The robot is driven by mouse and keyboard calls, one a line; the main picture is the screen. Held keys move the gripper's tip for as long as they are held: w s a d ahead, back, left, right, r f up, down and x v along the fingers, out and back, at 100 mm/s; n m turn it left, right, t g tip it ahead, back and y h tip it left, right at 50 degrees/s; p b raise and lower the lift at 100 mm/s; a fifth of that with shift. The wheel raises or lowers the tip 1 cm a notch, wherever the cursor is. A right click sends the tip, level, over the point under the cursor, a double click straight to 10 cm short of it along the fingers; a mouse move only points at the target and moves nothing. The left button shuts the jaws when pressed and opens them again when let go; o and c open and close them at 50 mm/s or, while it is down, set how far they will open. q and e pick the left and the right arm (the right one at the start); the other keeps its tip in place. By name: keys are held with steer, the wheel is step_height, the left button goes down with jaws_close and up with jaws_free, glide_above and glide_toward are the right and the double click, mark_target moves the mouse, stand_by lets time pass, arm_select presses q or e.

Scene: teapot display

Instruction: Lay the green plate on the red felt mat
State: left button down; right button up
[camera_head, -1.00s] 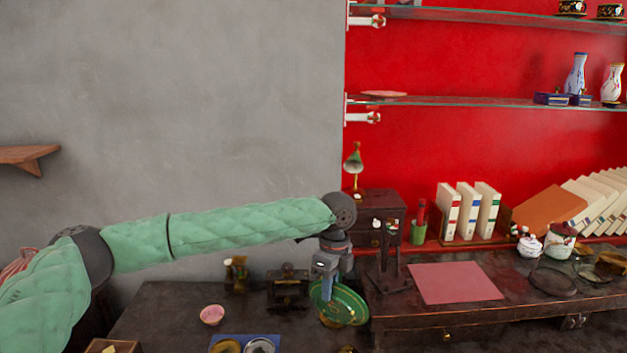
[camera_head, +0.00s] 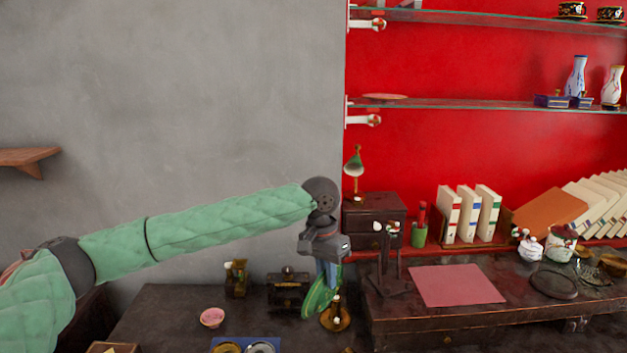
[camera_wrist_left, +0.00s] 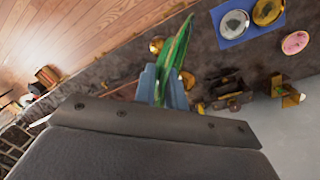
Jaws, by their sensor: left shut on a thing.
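The green plate (camera_head: 316,294) is held by my left gripper (camera_head: 328,276), tilted steeply on edge above the dark table left of the raised desk. In the left wrist view the green plate (camera_wrist_left: 177,55) stands nearly edge-on between the blue-grey fingers of my left gripper (camera_wrist_left: 162,85), which is shut on it. The red felt mat (camera_head: 456,285) lies flat and bare on the raised desk to the right, apart from the plate. My right gripper is not in view.
A small drawer chest (camera_head: 375,218) with a lamp and a dark stand (camera_head: 388,270) are between the plate and the mat. A brass object (camera_head: 336,318) is close beside the plate. A pink bowl (camera_head: 212,317) is to the left.

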arm_select(q)
steer(key=s+a+f+n, duration=0.1)
steer(key=a+f+n, duration=0.3)
steer(key=a, duration=0.7)
steer(key=s+a+f+n, duration=0.1)
steer(key=a+f+n, duration=0.3)
steer(key=a, duration=0.6)
steer(key=s+a+f, duration=0.2)
steer(key=s+f, duration=0.6)
steer(key=f, duration=0.4)
steer(key=shift+s+a+f+t, duration=0.3)
steer(key=shift+a+t, duration=0.1)
steer(key=shift+d, duration=0.1)
